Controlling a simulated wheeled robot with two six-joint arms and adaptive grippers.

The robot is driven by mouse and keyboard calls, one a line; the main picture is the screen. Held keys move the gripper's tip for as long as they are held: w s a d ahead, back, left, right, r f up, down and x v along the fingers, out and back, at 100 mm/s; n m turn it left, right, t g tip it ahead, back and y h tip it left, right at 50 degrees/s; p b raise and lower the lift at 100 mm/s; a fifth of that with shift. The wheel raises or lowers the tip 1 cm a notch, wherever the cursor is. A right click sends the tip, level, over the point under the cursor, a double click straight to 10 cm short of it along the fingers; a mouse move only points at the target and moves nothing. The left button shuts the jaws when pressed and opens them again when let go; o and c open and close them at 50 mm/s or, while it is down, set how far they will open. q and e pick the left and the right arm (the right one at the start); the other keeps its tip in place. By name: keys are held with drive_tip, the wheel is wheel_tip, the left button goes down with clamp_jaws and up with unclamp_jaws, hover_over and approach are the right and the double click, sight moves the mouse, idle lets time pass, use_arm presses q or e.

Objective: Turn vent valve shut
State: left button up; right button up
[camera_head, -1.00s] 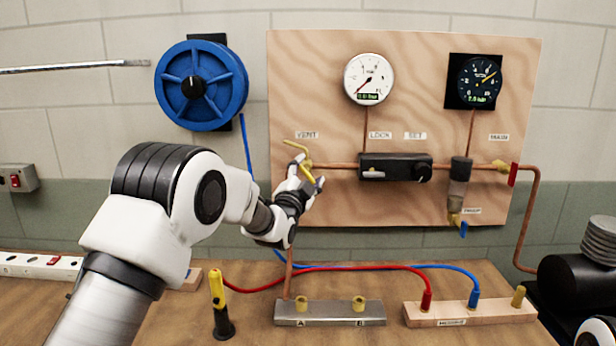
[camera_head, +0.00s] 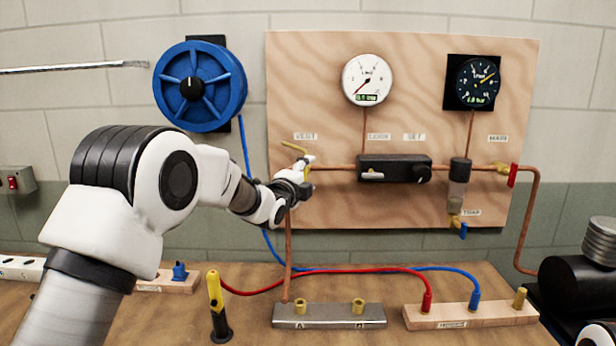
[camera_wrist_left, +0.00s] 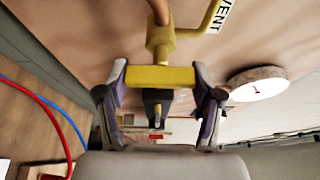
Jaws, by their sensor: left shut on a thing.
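The brass vent valve (camera_head: 304,154) sits at the left end of the copper line, below the VENT label (camera_head: 305,136). Its bent brass outlet (camera_head: 293,146) points up and left. My left gripper (camera_head: 304,170) is at the valve and hides most of its handle in the head view. In the left wrist view the yellow handle (camera_wrist_left: 160,77) lies crosswise between the fingers of my left gripper (camera_wrist_left: 160,88), which is shut on it. The brass valve body (camera_wrist_left: 160,42) is just beyond the handle. My right gripper is not in view.
A black regulator box (camera_head: 394,168), a white gauge (camera_head: 367,80) and a dark gauge (camera_head: 478,82) are on the wooden panel (camera_head: 330,95). Red-handled valve (camera_head: 512,176) is at right. Red hose (camera_head: 350,270) and blue hose (camera_head: 440,267) cross the bench below.

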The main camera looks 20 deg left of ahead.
use_arm(q)
drive_tip(key=shift+a+r, duration=0.1)
drive_tip(key=shift+r, duration=0.1)
drive_tip(key=o, duration=0.9)
drive_tip(key=shift+o, duration=1.3)
drive_tip(key=shift+w+a+f, duration=0.1)
drive_tip(key=shift+a+f, duration=0.1)
drive_tip(key=shift+s, duration=0.5)
drive_tip(key=s+a, duration=0.1)
drive_tip(key=s, duration=1)
drive_tip(key=shift+a, duration=0.15)
